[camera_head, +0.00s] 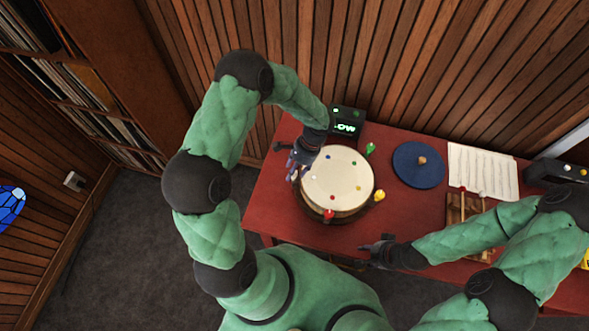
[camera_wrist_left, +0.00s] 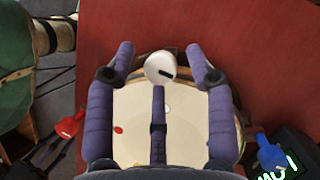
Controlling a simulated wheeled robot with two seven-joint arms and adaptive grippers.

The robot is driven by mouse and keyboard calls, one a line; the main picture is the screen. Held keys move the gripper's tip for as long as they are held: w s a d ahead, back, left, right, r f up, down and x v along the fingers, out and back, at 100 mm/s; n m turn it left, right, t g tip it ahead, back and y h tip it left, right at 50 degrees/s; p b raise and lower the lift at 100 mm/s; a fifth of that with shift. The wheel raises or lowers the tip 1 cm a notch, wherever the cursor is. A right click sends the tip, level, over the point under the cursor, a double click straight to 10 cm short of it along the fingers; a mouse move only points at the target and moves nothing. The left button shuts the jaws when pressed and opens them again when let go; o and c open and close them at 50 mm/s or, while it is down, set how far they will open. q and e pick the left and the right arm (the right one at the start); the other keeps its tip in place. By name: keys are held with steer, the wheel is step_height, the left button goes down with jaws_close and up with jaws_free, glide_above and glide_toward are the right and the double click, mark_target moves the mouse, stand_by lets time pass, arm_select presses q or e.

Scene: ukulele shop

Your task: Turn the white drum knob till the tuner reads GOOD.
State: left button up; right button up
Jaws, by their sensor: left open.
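The drum (camera_head: 338,180) stands on the red table, its pale head marked with coloured dots. The white knob (camera_wrist_left: 160,68) sticks out from the drum rim and bears a black mark. My left gripper (camera_head: 293,172) is at the drum's left edge. In the left wrist view its open fingers (camera_wrist_left: 160,58) stand on either side of the white knob, with gaps visible. In the head view the gripper hides the knob. The tuner (camera_head: 346,122) is a black box with lit green text that I cannot read surely. My right gripper (camera_head: 372,250) is by the table's front edge; its finger opening is unclear.
Green (camera_head: 370,148), yellow (camera_head: 379,195) and red (camera_head: 329,214) knobs ring the drum. A blue disc (camera_head: 418,165) and sheet music (camera_head: 483,172) lie to the right. A wooden rack (camera_head: 463,213) stands near my right arm. A wood-panelled wall is behind.

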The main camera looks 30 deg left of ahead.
arm_select(q)
jaws_close()
arm_select(e)
steer(key=shift+d, duration=0.1)
arm_select(q)
steer(key=shift+m, duration=0.3)
arm_select(e)
steer(key=shift+f, duration=0.1)
arm_select(q)
steer(key=m+t+y+b, duration=0.1)
steer(key=m, duration=0.2)
steer(key=shift+m, duration=0.3)
arm_select(e)
steer(key=shift+f, duration=0.55)
arm_select(q)
steer(key=shift+m+t+y+b, duration=0.3)
steer(key=shift+m+y+b, duration=0.1)
steer(key=shift+m, duration=0.4)
arm_select(e)
steer(key=shift+f, duration=0.2)
arm_select(q)
steer(key=shift+r, duration=0.1)
